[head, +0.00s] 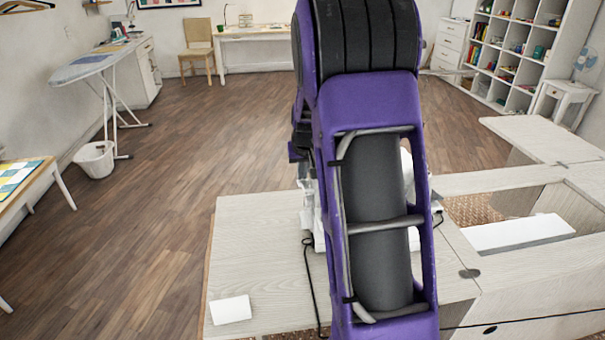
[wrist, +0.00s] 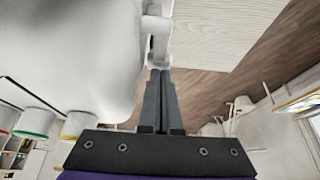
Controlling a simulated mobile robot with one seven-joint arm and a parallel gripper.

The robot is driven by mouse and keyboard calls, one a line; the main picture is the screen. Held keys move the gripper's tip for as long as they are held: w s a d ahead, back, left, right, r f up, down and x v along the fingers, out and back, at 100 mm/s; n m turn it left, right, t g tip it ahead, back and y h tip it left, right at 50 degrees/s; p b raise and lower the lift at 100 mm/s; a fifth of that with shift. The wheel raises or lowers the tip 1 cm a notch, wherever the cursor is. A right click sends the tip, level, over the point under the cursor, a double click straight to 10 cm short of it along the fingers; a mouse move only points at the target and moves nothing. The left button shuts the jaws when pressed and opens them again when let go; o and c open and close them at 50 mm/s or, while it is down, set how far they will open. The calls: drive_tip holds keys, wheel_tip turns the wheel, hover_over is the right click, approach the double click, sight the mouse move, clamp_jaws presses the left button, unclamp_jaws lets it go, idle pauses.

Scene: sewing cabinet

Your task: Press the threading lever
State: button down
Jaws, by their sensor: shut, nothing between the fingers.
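The white sewing machine (wrist: 60,45) fills the upper left of the wrist view. A small white post-like part (wrist: 157,27) sticks out at its edge; it looks like the threading lever, but I cannot be sure. My gripper (wrist: 161,73) is shut and empty, its dark fingertips right at the near end of this part. I cannot tell whether they touch it. In the head view my purple arm hides most of the machine, and only white bits (head: 309,215) show beside it. My fingers are hidden there.
The pale cabinet top (head: 260,240) carries a white card (head: 231,310) at its front left. An opening with a white panel (head: 520,233) lies to the right.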

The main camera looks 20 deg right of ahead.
sight(304, 186)
drive_tip(key=shift+r, duration=0.2)
drive_tip(key=v, duration=0.5)
drive_tip(key=shift+s+a, duration=0.15)
drive_tip(key=shift+s, duration=0.3)
drive_tip(key=s+a, duration=0.3)
drive_tip(key=s, duration=0.7)
drive_tip(key=shift+s+b, duration=0.3)
drive_tip(key=shift+s, duration=0.05)
drive_tip(key=shift+f, duration=0.1)
